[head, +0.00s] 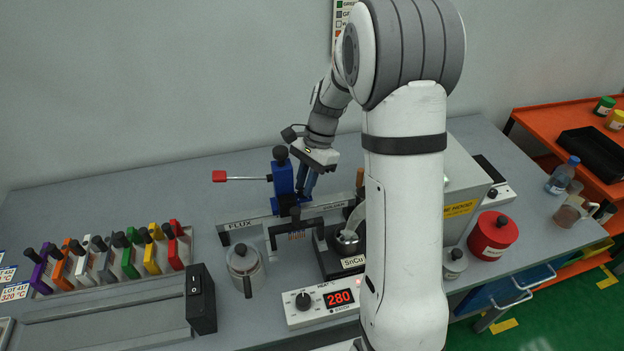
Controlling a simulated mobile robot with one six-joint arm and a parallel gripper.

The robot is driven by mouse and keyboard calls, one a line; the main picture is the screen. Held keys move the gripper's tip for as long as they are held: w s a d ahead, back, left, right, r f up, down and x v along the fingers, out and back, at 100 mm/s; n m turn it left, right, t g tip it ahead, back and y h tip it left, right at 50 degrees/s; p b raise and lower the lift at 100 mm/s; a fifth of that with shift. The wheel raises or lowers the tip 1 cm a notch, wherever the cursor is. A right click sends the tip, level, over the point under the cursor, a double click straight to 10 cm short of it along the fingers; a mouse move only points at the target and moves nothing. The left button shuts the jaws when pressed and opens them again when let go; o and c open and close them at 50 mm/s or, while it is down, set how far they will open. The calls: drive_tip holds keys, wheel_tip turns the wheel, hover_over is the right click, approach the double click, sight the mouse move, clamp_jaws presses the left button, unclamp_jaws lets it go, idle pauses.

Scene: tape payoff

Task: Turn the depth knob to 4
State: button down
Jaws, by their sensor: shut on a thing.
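My gripper (305,190) points down beside the right side of a blue slide head (283,178) with a black ball on top and a red-handled lever (220,176) reaching left. The fingers are shut on a small part there, which I take to be the depth knob; the fingers hide it. Its scale and setting cannot be read.
A solder pot marked SnCu (348,242) and a heater box showing 280 (339,298) stand in front. A metal pot (245,268) is left of them. Several coloured handled blocks (130,262) fill the left rack. A red can (492,236) stands right. The back left bench is clear.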

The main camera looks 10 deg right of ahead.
drive_tip(key=shift+s+f+n, duration=0.15)
drive_tip(key=shift+f+n, duration=0.05)
drive_tip(key=shift+n, duration=0.3)
drive_tip(key=c, duration=1.4)
unclamp_jaws()
drive_tip(key=shift+r, duration=0.1)
drive_tip(key=shift+o, duration=0.2)
drive_tip(key=shift+r, duration=0.1)
drive_tip(key=p+v, duration=0.6)
drive_tip(key=v, duration=0.2)
drive_tip(key=shift+w, duration=0.2)
drive_tip(key=shift+a, duration=0.15)
